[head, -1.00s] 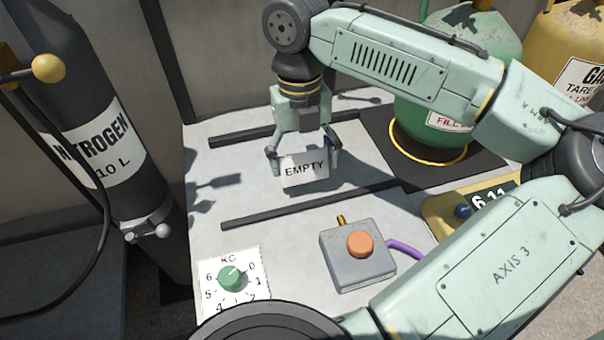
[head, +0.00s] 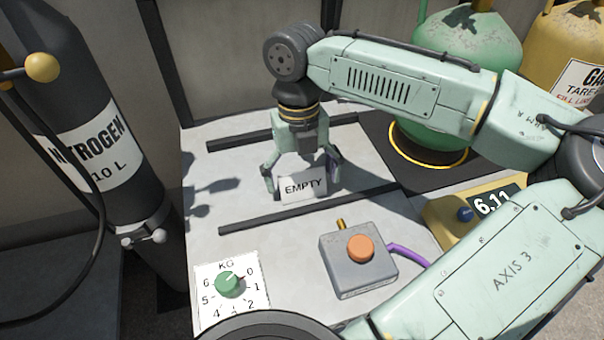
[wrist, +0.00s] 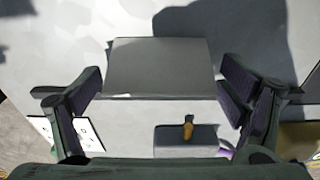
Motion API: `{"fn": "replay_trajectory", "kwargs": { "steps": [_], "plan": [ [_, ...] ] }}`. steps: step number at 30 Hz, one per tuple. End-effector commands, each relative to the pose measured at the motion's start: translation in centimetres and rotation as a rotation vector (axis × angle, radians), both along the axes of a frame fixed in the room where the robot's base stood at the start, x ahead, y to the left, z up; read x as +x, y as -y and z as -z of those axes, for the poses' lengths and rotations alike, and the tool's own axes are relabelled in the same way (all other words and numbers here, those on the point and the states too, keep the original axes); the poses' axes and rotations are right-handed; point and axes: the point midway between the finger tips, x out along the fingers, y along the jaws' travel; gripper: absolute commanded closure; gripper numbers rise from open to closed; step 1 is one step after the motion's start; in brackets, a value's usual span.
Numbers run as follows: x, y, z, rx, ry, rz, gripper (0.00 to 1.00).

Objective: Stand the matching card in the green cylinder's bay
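The white card (head: 303,188) reading EMPTY stands slightly tilted on the pale table, between two dark strips. My gripper (head: 302,184) is low around it, one finger at each side edge. In the wrist view the card's plain grey face (wrist: 160,68) lies between the pads, with slim gaps showing, so the fingers (wrist: 162,88) look open. The green cylinder (head: 436,135) stands on a dark mat to the right, partly behind my arm; its label is mostly hidden.
Dark strips (head: 300,209) and (head: 238,140) edge the card's lane. A grey box with an orange button (head: 361,249) and a KG dial (head: 229,284) sit in front. A yellow scale reading 6.11 (head: 490,202) is at right, a nitrogen cylinder (head: 95,140) at left.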

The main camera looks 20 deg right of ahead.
Motion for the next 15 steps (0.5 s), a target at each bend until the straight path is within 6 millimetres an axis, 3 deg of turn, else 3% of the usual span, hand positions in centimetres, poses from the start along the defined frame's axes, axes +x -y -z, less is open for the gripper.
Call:
{"fn": "replay_trajectory", "kwargs": {
  "steps": [11, 15],
  "plan": [
    [0.0, 0.0, -0.1, -0.001, 0.001, 0.001, 0.06],
    [0.2, -0.1, -1.5, 0.001, 0.003, -0.001, 0.06]
  ]
}}
